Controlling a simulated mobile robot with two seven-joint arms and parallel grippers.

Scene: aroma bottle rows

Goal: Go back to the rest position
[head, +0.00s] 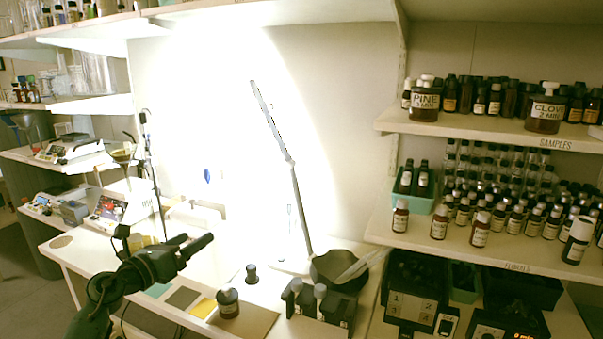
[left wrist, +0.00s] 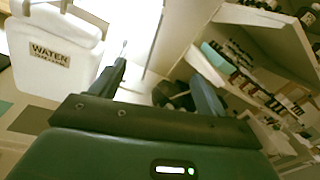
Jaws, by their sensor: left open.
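My left gripper (head: 198,240) is raised above the left part of the white workbench in the head view, its fingers pointing right. It is open, with nothing between the fingers. The left wrist view also shows its two dark fingers (left wrist: 160,78) spread apart and empty. My right gripper is in neither view.
A brown bottle (head: 228,304) and a small black object (head: 252,274) stand below and right of the gripper. A lamp arm (head: 277,135), a dark bowl (head: 338,270) and shelves of bottles (head: 470,245) lie further right. A white WATER container (left wrist: 55,45) shows in the wrist view.

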